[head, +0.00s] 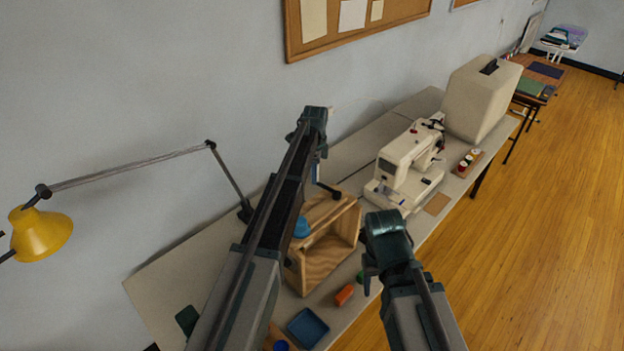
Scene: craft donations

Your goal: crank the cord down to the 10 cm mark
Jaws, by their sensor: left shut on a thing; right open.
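A wooden open-fronted box frame (345,225) stands on the long table, with a blue rounded piece (302,228) at its left side, partly behind my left arm. My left gripper (319,172) is above the far top edge of the frame, pointing down. It is shut on what looks like a dark crank handle (332,190); the grip itself is mostly hidden by my arm. My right gripper (372,280) is open and empty, in front of the frame's right side. I cannot make out the cord or the 10 cm mark.
On the table (165,285) are an orange block (345,294), a blue tray (308,327), a sewing machine (408,165), thread spools (468,161) and a cream machine cover (478,100). A yellow lamp (42,232) reaches in from the left. Floor is clear at right.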

